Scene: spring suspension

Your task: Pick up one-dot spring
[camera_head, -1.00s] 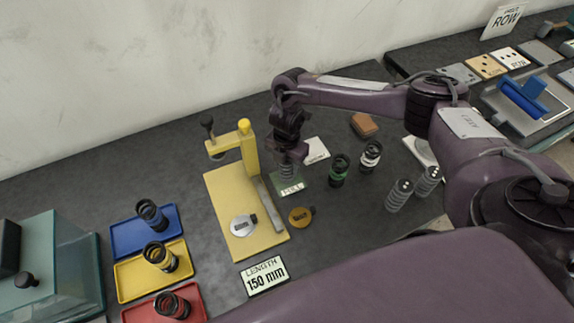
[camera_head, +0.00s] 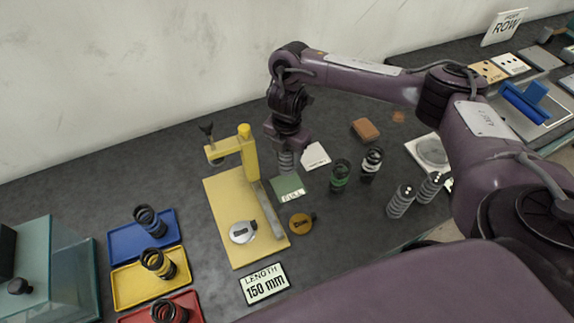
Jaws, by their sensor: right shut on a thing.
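My right gripper (camera_head: 287,148) is shut on a grey coil spring (camera_head: 287,162), which hangs upright below it, just behind and above the green pad (camera_head: 287,184). The top of this spring is hidden by the gripper, so its dot mark cannot be read. Two other grey springs stand at the right: one (camera_head: 400,202) and another (camera_head: 430,188) with dots on top. A green-banded black spring (camera_head: 340,177) and a white-banded black spring (camera_head: 371,165) stand between them and the gripper. My left gripper is out of view.
A yellow press stand (camera_head: 217,215) is left of the gripper. Blue (camera_head: 124,243), yellow (camera_head: 127,288) and red (camera_head: 135,318) trays hold dark springs at lower left. A "LENGTH 150 mm" sign (camera_head: 264,284) lies in front. A round plate scale (camera_head: 433,150) is at the right.

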